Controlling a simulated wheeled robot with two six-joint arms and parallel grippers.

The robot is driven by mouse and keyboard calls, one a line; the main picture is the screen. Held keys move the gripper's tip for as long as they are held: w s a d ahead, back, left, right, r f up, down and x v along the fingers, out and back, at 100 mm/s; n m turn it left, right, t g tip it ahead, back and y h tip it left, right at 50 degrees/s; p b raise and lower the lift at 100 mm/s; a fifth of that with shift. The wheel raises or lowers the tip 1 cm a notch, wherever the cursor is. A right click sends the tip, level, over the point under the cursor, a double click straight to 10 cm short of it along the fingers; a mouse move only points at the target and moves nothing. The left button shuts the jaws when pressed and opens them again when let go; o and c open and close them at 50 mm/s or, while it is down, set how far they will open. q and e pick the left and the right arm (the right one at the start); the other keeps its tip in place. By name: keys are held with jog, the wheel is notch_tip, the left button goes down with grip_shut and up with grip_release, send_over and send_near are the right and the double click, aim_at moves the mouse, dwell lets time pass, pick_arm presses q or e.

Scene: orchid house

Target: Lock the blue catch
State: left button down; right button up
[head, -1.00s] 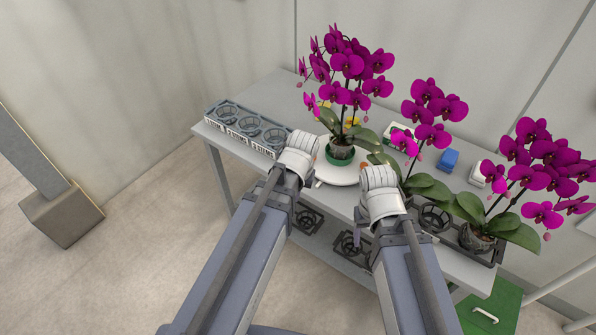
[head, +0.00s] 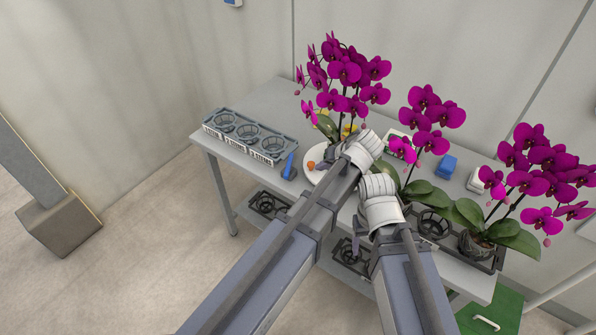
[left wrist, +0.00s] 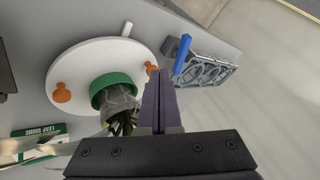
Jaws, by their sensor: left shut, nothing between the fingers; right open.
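The blue catch (head: 289,167) is a blue lever on a dark base, beside the round white turntable (head: 312,179) at the table's front edge. It also shows in the left wrist view (left wrist: 182,54), to the right of the turntable (left wrist: 70,62). My left gripper (head: 325,161) is over the turntable, to the right of the catch and apart from it. In the left wrist view its fingers (left wrist: 160,85) are shut and empty. My right gripper (head: 357,246) is low by the table's front; its fingertips are mostly hidden by its arm.
A green pot (left wrist: 112,88) with an orchid stands on the turntable, which has orange knobs (left wrist: 62,93). A grey tray of round holders (head: 245,134) lies left of the catch. More orchids (head: 545,165) stand at right. The table's back left is clear.

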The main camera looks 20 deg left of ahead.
aim_at(289, 167)
pick_arm(q)
jog(key=b+x, duration=0.8)
jog(key=x, duration=0.2)
jog(key=shift+s+d+f, duration=0.1)
jog(key=shift+f, duration=0.15)
jog(key=a, duration=0.3)
jog(key=shift+s+a+r, duration=0.1)
jog(key=shift+r, duration=0.1)
jog(key=shift+a, duration=0.5)
